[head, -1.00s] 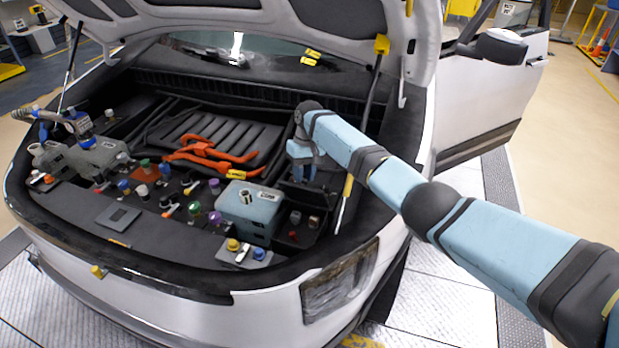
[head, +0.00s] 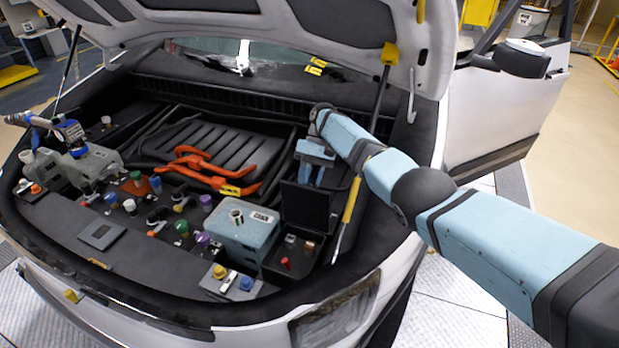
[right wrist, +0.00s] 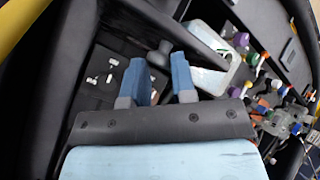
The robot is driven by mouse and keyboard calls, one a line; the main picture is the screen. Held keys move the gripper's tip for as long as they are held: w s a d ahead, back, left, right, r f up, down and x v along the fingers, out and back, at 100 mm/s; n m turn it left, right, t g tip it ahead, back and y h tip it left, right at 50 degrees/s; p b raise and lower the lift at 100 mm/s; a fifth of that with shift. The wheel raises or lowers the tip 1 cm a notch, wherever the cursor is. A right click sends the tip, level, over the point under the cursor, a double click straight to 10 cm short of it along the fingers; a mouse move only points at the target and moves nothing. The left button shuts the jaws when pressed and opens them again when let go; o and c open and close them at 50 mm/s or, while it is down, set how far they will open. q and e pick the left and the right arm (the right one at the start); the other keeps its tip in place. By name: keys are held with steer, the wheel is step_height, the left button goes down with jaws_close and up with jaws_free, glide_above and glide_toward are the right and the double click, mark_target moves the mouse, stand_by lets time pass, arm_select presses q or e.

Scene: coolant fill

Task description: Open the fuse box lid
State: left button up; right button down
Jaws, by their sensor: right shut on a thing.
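The fuse box (head: 297,262) is a black box at the right of the engine bay, with small red and pale parts inside. Its black lid (head: 305,208) stands raised, roughly upright, at the far side of the box. My right gripper (head: 312,178) reaches down at the lid's upper edge and is shut on the lid. The exact grip contact is hard to see. My left gripper is not in view.
A blue-grey reservoir (head: 243,232) stands just left of the fuse box. A strut (head: 350,205) with a yellow sleeve rises close to the right. Orange cables (head: 205,170) and several colored caps lie left. The raised hood (head: 230,20) hangs above.

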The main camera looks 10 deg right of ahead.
steer(key=shift+s+d+f, duration=0.15)
steer(key=shift+s+f, duration=0.05)
steer(key=shift+f, duration=0.25)
steer(key=shift+s+d+f, duration=0.15)
steer(key=shift+f, duration=0.3)
steer(key=c, duration=1.1)
jaws_free()
steer(key=shift+o, duration=1)
steer(key=shift+d, duration=0.15)
steer(key=shift+a, duration=0.25)
steer(key=shift+w, duration=0.2)
steer(key=b+v, duration=0.6)
steer(key=v, duration=0.1)
steer(key=shift+w+r+b, duration=0.2)
steer(key=shift+r+b, duration=0.15)
steer(key=shift+r, duration=0.05)
